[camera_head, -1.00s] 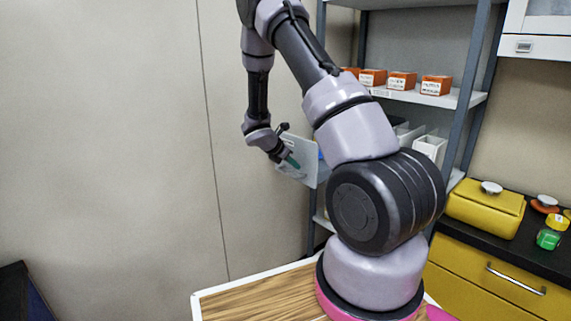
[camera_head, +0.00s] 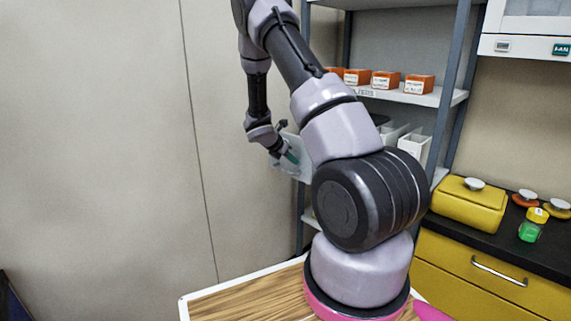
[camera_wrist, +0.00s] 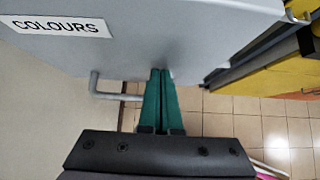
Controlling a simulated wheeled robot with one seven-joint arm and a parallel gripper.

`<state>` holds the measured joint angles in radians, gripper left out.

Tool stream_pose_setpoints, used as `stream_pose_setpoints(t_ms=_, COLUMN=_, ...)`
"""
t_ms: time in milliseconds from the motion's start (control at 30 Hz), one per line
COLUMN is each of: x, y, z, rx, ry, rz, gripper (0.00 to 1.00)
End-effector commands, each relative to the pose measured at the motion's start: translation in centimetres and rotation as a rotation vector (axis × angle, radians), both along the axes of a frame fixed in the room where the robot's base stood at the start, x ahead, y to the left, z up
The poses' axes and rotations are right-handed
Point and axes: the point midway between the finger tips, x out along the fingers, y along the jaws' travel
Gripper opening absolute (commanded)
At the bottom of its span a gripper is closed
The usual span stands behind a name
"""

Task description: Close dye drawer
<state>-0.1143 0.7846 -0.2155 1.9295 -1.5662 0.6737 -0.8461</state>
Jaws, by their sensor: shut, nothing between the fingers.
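The drawer front is a pale grey panel (camera_wrist: 190,35) with a "COLOURS" label (camera_wrist: 57,26) in the wrist view. In the head view the pale panel (camera_head: 304,167) stands at the shelf's left side, partly hidden by my arm. A grey bar handle (camera_wrist: 96,86) juts from the panel, left of my fingers. My gripper (camera_wrist: 161,72) is shut and empty, its green fingers together with tips at the panel. Whether they touch it I cannot tell. In the head view my gripper (camera_head: 291,156) is small beside the panel. How far the drawer stands open is hidden.
A shelf unit (camera_head: 455,85) holds orange boxes (camera_head: 385,80) and white bins (camera_head: 412,146). To the right, a yellow case (camera_head: 468,205) and a green-bodied jar (camera_head: 530,230) stand on a dark counter (camera_head: 490,244) above yellow drawers (camera_head: 480,282). The wall side at left is clear.

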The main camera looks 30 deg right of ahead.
Motion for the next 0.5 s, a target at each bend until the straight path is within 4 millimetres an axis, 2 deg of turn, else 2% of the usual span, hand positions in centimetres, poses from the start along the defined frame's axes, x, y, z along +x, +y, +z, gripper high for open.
stream_pose_setpoints(t_ms=100, x=1.0, y=-3.2, z=0.0, rx=-0.002, ry=-0.002, rz=-0.007, gripper=0.00)
stream_pose_setpoints(t_ms=500, x=4.7, y=-13.4, z=0.0, rx=-0.001, ry=-0.002, rz=-0.006, gripper=0.00)
